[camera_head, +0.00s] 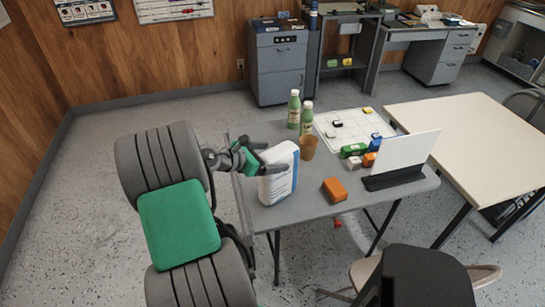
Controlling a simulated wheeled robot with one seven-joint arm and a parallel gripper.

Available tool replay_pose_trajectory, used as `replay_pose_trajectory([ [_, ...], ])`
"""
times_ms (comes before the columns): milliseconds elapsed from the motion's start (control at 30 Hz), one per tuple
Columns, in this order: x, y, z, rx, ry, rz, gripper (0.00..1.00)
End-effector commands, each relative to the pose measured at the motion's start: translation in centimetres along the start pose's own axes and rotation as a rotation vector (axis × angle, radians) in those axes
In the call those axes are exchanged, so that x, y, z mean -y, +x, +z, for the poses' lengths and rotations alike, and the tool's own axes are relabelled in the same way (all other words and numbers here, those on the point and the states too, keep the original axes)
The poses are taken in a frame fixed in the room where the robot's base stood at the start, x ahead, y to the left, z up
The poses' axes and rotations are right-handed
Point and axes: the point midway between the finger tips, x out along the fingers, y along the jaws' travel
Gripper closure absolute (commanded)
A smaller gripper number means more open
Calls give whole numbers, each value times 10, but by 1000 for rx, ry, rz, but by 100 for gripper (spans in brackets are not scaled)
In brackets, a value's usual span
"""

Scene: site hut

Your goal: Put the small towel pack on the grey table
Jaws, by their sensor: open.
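A white pack with blue print (283,180) stands upright at the near left part of the grey table (305,205). It looks like the towel pack, but its label is too small to read. My gripper (258,160) is open at the pack's upper left side, with its green and dark fingers close against it. I cannot tell whether the fingers touch the pack or straddle its edge. My arm reaches in from the left of the table.
Two green bottles (294,110) and a brown cup (309,147) stand behind the pack. An orange block (334,190) lies to its right. Small boxes (354,151), a white gridded mat (340,122) and a white upright panel (402,157) fill the right. A chair (425,278) stands in front.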

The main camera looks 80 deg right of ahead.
Motion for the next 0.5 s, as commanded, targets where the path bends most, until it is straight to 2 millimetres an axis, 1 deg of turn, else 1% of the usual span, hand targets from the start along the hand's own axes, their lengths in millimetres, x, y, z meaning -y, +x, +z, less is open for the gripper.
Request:
replay_pose_trajectory([
  [300,-2,-78,-1,0,0,6,7],
  [400,-1,-98,0,0,-1,5,7],
  [500,0,-109,0,0,0,2,7],
])
